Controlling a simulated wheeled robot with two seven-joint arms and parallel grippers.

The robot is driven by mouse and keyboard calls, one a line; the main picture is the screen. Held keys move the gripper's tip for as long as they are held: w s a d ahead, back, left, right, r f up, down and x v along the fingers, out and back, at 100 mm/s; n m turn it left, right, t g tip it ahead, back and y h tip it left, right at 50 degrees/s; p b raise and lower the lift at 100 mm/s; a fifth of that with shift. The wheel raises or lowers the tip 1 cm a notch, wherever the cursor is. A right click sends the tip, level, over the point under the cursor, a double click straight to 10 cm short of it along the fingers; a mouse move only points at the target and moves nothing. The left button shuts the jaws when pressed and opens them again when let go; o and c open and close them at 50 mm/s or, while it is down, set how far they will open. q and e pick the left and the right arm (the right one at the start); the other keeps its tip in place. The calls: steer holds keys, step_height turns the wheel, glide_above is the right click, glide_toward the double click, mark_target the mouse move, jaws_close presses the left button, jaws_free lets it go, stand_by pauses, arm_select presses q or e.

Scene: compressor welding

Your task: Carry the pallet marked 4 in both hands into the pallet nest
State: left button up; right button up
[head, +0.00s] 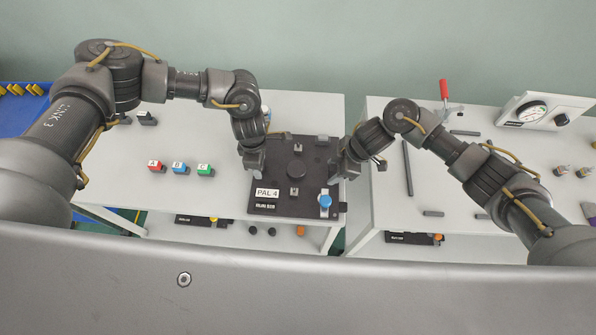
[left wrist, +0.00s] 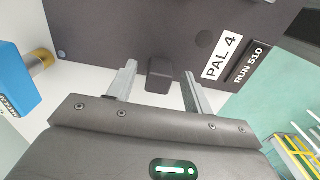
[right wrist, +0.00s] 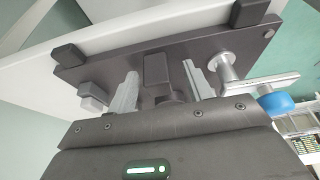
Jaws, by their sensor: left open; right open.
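The dark pallet (head: 315,158), labelled PAL 4, lies flat on the left table near its right edge. It carries a blue knob (head: 325,201) and a round disc. My left gripper (head: 254,168) is at its left side. In the left wrist view the open fingers (left wrist: 158,88) stand either side of a dark handle block (left wrist: 160,73). My right gripper (head: 345,172) is at its right side, its open fingers (right wrist: 160,88) flanking another handle block (right wrist: 157,74). Contact cannot be told. Dark bars (head: 407,168) on the right table seem to outline the nest.
Red, blue and green blocks (head: 180,168) lettered A, B, C stand left of the pallet. A gap separates the two tables. The right table holds a red-handled clamp (head: 444,92) and a gauge box (head: 542,112) at the back. The area between the bars looks clear.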

arm_select(q)
steer(key=shift+w+f, duration=0.15)
steer(key=shift+w, duration=0.1)
steer(key=shift+c, duration=0.5)
arm_select(e)
steer(key=shift+w+f, duration=0.15)
steer(key=shift+w, duration=0.1)
steer(key=shift+c, duration=0.5)
arm_select(q)
steer(key=shift+c, duration=1.3)
arm_select(e)
steer(key=shift+c, duration=1.3)
arm_select(q)
steer(key=shift+s, duration=0.2)
steer(key=c, duration=0.7)
arm_select(e)
steer(key=shift+s, duration=0.2)
steer(key=c, duration=0.7)
arm_select(q)
steer(key=shift+w, duration=0.1)
jaws_close()
arm_select(e)
steer(key=shift+w, duration=0.1)
jaws_close()
arm_select(q)
steer(key=shift+r, duration=0.2)
arm_select(e)
steer(key=shift+r, duration=0.2)
